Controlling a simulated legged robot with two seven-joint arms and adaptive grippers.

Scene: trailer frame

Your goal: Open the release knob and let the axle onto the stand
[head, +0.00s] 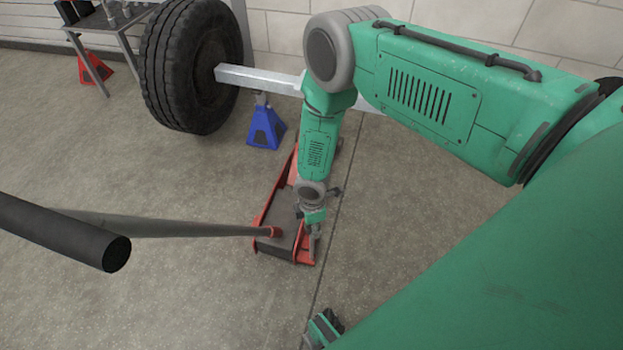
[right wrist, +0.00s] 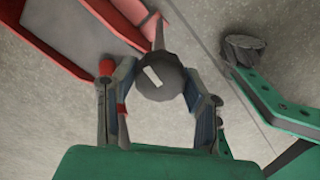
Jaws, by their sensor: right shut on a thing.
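The release knob (right wrist: 160,76) is a dark round knob with a white mark, on a thin rod at the red floor jack (right wrist: 65,65). My right gripper (head: 315,222) reaches down to the near end of the red jack (head: 270,205). Its fingers stand on both sides of the knob in the right wrist view, shut on it. In the head view the knob is hidden by the gripper. The silver axle beam (head: 258,80) runs from the tire. The blue stand (head: 265,127) is upright below it; I cannot tell whether they touch. My left gripper is not in view.
A long grey handle (head: 180,227) rises from the jack toward the left. The big black tire (head: 190,65) stands at the back. A red stand (head: 93,67) and a metal table (head: 125,40) are at the back left. Floor around the jack is mostly clear.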

